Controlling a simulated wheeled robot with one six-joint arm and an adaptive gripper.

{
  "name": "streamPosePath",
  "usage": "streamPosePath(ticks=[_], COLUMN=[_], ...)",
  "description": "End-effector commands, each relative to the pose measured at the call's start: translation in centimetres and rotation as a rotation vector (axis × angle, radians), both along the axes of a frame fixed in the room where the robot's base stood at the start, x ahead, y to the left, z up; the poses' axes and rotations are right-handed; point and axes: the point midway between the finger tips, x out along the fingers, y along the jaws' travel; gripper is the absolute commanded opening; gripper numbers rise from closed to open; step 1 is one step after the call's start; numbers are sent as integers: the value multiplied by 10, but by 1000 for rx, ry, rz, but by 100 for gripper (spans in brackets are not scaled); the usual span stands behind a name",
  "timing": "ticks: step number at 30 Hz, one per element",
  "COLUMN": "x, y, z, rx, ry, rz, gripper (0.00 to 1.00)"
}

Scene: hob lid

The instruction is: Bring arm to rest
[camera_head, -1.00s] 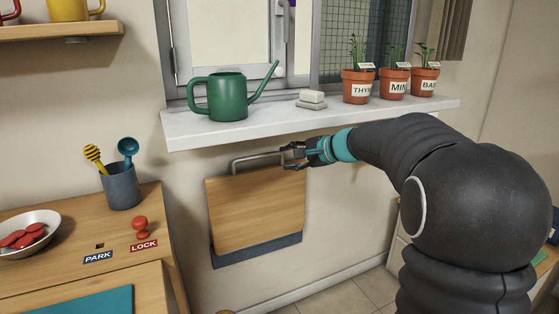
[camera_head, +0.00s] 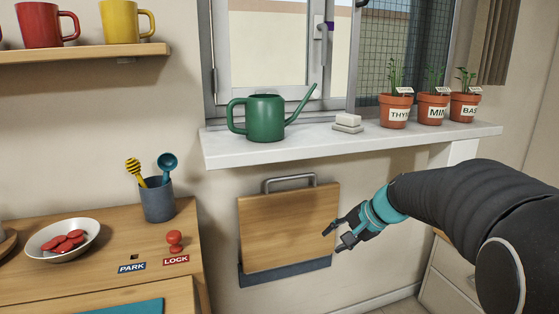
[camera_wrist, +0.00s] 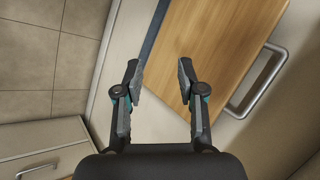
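My gripper (camera_head: 341,234) is open and empty, in front of the right edge of the wooden lid. The wooden lid (camera_head: 285,225) hangs against the wall below the sill, with a grey metal handle (camera_head: 289,180) on top and its lower edge in a dark blue-grey holder (camera_head: 285,272).
A sill (camera_head: 350,144) above holds a green watering can (camera_head: 265,118), pale blocks (camera_head: 347,122) and several herb pots (camera_head: 396,112). At left, a wooden counter (camera_head: 105,275) holds a bowl (camera_head: 62,238), a utensil cup (camera_head: 158,200) and a red knob (camera_head: 175,239). White drawers (camera_head: 450,268) stand at right.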

Motion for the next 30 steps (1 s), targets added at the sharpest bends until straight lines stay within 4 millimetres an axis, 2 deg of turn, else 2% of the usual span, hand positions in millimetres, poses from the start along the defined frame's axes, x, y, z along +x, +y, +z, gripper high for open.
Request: streamPosePath(ticks=[1,6,9,15,18,22,26,30], x=[-23,-99,-141,-211,-239,-268,-282,-287], y=[1,-3,-7,-16,-20,-21,-16,-11], z=[-4,-19,-24,-30,-31,-29,-22,-10], rx=[-60,-277,-395,-601,-687,-763,-788,-798], ry=[10,36,38,16,-10,-57,-116,-169], rz=[41,186,265,394,441,477,483,481], gripper=[39,39,39,39,39,39,39,39])
